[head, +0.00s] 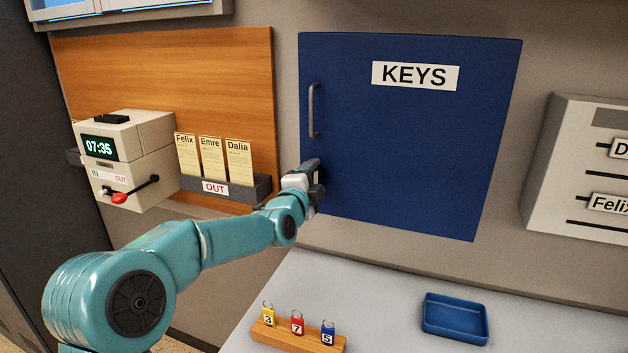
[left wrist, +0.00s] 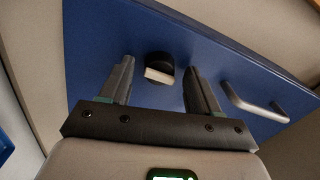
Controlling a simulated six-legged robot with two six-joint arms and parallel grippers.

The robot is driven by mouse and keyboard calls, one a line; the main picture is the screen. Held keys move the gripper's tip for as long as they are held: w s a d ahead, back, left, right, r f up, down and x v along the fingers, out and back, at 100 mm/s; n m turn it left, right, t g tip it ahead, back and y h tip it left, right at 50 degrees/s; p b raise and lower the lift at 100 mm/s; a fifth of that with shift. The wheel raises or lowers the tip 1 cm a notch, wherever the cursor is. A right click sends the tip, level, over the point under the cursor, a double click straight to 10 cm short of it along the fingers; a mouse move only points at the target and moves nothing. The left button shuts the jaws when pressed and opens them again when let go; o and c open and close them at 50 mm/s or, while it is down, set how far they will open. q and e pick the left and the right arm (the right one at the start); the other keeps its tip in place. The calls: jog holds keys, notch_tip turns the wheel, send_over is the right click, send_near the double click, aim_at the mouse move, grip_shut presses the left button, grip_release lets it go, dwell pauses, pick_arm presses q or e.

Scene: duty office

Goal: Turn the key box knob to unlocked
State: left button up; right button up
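The blue key box (head: 410,130), labelled KEYS, hangs on the wall with its door shut. A grey bar handle (head: 311,110) is on the door's left side; it also shows in the left wrist view (left wrist: 252,103). The knob (left wrist: 159,71), a dark round base with a pale grip bar, shows in the left wrist view; my gripper hides it in the head view. My left gripper (head: 314,185) is at the door's lower left. In the left wrist view its fingers (left wrist: 157,84) are open, one each side of the knob, with gaps. My right gripper is not in view.
A time clock (head: 125,160) and a card rack (head: 225,187) are on the left wall. Below, a wooden holder (head: 298,338) with several numbered tags and a blue tray (head: 456,318) stand on the grey counter. A slotted panel (head: 580,165) is at right.

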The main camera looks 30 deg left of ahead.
pick_arm(q)
jog(key=shift+s, duration=0.1)
jog(key=shift+s+d, duration=0.1)
jog(key=shift+s, duration=0.25)
jog(key=b+v, duration=0.4)
jog(key=v, duration=1.1)
jog(key=shift+s, duration=0.2)
